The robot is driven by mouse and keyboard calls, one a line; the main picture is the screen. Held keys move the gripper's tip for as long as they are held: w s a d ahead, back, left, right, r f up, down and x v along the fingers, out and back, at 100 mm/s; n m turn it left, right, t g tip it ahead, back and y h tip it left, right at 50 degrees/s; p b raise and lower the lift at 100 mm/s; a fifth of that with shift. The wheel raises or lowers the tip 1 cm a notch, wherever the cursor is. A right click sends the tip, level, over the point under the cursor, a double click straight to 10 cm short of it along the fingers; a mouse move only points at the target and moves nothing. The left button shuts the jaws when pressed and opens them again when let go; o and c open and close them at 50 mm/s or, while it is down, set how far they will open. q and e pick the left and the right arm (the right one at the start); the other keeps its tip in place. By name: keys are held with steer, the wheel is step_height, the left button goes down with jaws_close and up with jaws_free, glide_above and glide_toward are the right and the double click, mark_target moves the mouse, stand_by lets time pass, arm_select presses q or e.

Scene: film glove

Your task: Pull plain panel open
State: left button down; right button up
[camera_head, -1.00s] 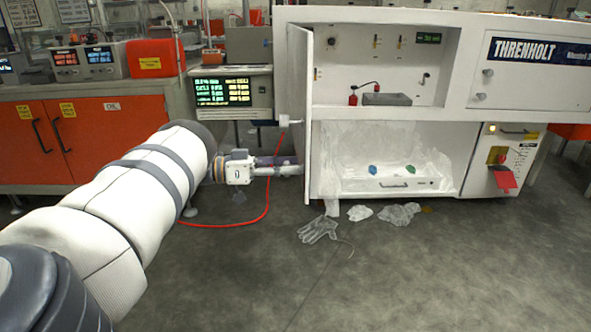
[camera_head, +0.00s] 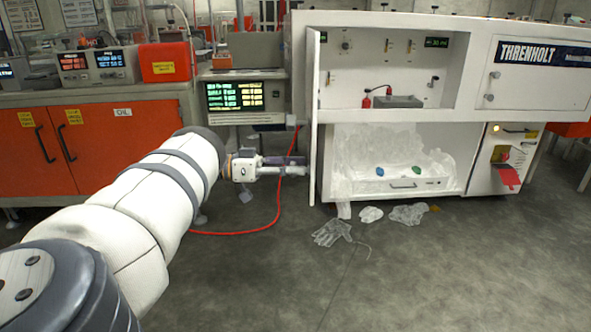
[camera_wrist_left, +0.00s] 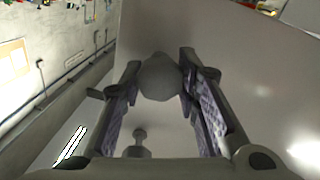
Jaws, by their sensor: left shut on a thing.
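The plain white panel (camera_head: 314,125) stands swung out at the left side of the white cabinet and shows nearly edge-on in the head view. Its face also fills much of the left wrist view (camera_wrist_left: 235,75). My left gripper (camera_head: 300,166) is at the panel's left, low down. In the left wrist view, its two fingers with patterned pads (camera_wrist_left: 165,90) are shut on a round grey knob (camera_wrist_left: 160,76) in front of the panel face. A second grey knob (camera_wrist_left: 138,140) shows lower in that view, outside the grip. My right gripper is not in view.
The white cabinet (camera_head: 480,108) has an open upper bay and a lower bay with crumpled clear film (camera_head: 365,150). A clear glove (camera_head: 332,232) and film scraps lie on the floor in front. A red cable (camera_head: 250,231) runs across the floor below my arm. Orange-fronted benches (camera_head: 90,150) stand left.

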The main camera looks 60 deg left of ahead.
arm_select(q)
steer(key=shift+a+r, duration=0.1)
stand_by(0.3)
steer(key=c, duration=1.2)
jaws_free()
steer(key=v, duration=0.7)
steer(key=shift+s+a, duration=0.15)
steer(key=shift+s, duration=0.15)
